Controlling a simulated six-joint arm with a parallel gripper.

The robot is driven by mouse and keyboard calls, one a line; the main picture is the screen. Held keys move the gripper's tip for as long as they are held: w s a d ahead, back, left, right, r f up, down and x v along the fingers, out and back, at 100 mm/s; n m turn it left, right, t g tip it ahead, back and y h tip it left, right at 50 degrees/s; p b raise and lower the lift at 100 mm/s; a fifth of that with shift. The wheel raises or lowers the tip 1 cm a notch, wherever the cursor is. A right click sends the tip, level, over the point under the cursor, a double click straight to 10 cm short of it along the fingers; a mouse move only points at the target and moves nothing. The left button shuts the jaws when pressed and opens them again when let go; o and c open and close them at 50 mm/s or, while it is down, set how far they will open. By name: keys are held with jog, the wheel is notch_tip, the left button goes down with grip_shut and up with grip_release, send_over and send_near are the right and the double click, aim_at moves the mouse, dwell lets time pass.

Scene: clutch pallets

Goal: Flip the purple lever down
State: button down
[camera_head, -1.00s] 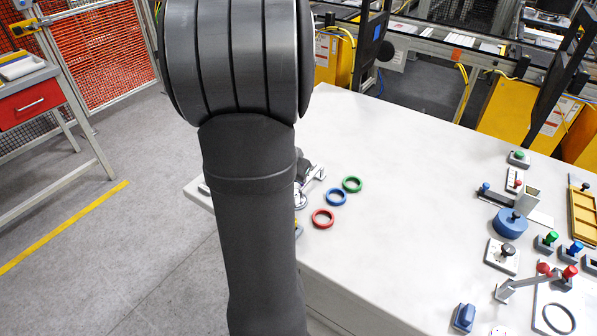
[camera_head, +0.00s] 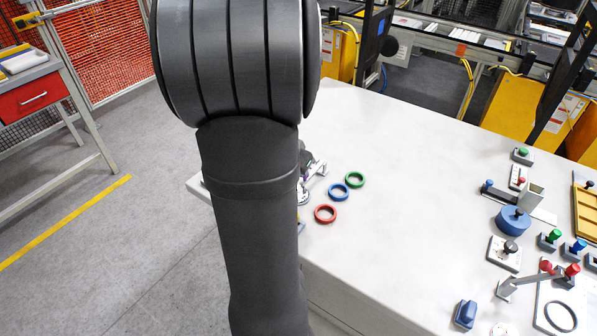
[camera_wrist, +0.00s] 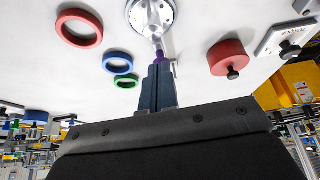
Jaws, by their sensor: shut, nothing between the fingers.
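The purple lever (camera_wrist: 159,54) shows in the wrist view as a small purple tip on a silver stem, which joins a round silver base (camera_wrist: 152,14). My gripper (camera_wrist: 160,66) is shut and empty, its fingertips at the purple tip; they overlap it in the picture, and I cannot tell whether they touch. In the head view the lever's base (camera_head: 307,196) shows only partly, at the left end of the table beside my arm. My arm hides the rest of the lever and most of my gripper there.
Red (camera_head: 325,214), blue (camera_head: 338,192) and green (camera_head: 355,180) rings lie just right of the lever on the white table (camera_head: 410,200). A red round block with a black knob (camera_wrist: 229,60) stands nearby in the wrist view. Several knobs and levers stand at the table's right; the middle is clear.

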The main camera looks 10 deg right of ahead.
notch_tip(320, 180, up, 3)
jog(key=shift+w+f, duration=0.15)
jog(key=s+a+r, duration=0.1)
jog(key=s+a, duration=0.6)
jog(key=shift+r, duration=0.25)
jog(key=shift+w+d, duration=0.1)
jog(key=shift+w, duration=0.05)
jog(key=w+d, duration=0.2)
jog(key=w+d+f, duration=0.1)
jog(key=w+d, duration=0.3)
jog(key=shift+w+d+f, duration=0.3)
jog(key=shift+w+d, duration=0.05)
notch_tip(320, 180, down, 4)
jog(key=shift+d, duration=0.15)
jog(key=shift+w+d+r, duration=0.2)
jog(key=shift+d+r, duration=0.05)
jog(key=shift+r, duration=0.05)
